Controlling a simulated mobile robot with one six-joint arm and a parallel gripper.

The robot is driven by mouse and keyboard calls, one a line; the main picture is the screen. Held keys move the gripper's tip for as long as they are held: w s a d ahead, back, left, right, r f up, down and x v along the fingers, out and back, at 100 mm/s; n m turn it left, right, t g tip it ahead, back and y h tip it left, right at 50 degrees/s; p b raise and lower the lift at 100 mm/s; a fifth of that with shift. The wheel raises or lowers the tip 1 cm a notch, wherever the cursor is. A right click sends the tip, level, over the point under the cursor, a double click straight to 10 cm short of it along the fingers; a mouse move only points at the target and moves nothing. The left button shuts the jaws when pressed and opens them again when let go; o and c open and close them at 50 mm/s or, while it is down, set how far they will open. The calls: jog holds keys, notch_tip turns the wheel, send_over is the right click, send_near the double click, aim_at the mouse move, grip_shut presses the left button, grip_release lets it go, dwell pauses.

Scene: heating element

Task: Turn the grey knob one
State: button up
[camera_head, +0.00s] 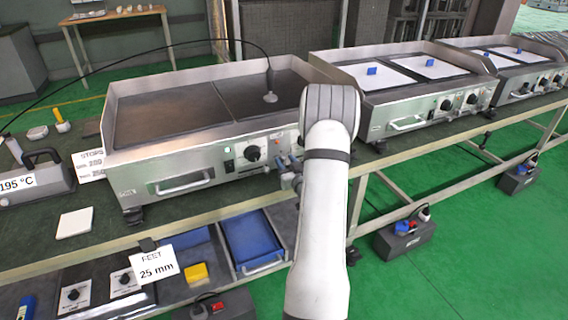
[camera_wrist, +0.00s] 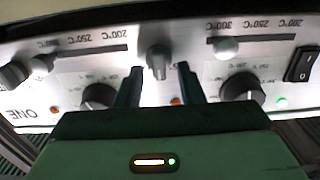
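In the wrist view the control panel (camera_wrist: 200,62) appears upside down, with the word ONE at its left. A small grey knob (camera_wrist: 158,60) sits at the panel's middle. My gripper (camera_wrist: 160,69) is open, with one finger on each side of the grey knob. Gaps show between the knob and both fingertips; depth is hard to judge. Two dark round knobs (camera_wrist: 98,96) (camera_wrist: 242,88) sit to either side. In the head view the nearest griddle (camera_head: 200,165) carries this panel; my arm hides its right part and most of the gripper.
A white slider button (camera_wrist: 225,47) and a black rocker switch (camera_wrist: 302,63) are on the panel right of the fingers. A cabled probe (camera_head: 270,97) stands on the griddle plate. More griddles (camera_head: 410,85) stand to the right. The green floor at right is mostly open.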

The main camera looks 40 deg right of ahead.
jog(key=shift+w, duration=0.3)
